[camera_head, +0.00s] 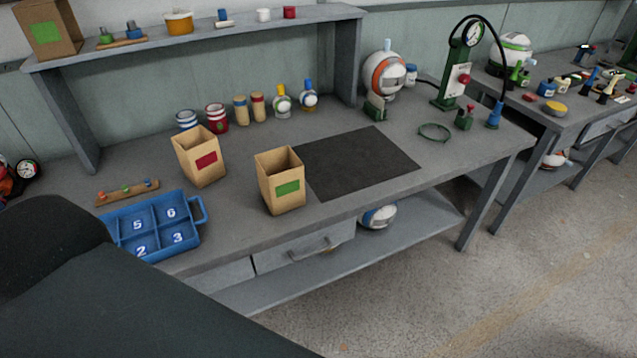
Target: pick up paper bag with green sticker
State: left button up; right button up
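A brown paper bag with a green sticker (283,202) stands upright and open-topped on the grey workbench, at the left edge of the black mat. A second paper bag with a green sticker (68,42) stands at the left end of the upper shelf, partly cut off by the frame's top. A paper bag with a red sticker (202,174) stands behind and left of the first one, a short gap away. A dark part of my own body covers the lower left. Neither gripper shows.
A blue tray (203,211) with numbered compartments lies left of the bags. The black mat (355,162) is bare. Jars and bottles stand along the wall. A round orange-white device (385,75) and a green gauge press (456,75) stand at the back right.

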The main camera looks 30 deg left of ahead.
aim_at(281, 181)
jog(key=k+j, duration=0.1)
jog(key=j, duration=0.2)
jog(key=k+j, duration=0.15)
jog(key=j, duration=0.2)
jog(key=k+j, duration=0.1)
jog(key=j, duration=0.2)
jog(key=k+j, duration=0.15)
jog(key=j, duration=0.2)
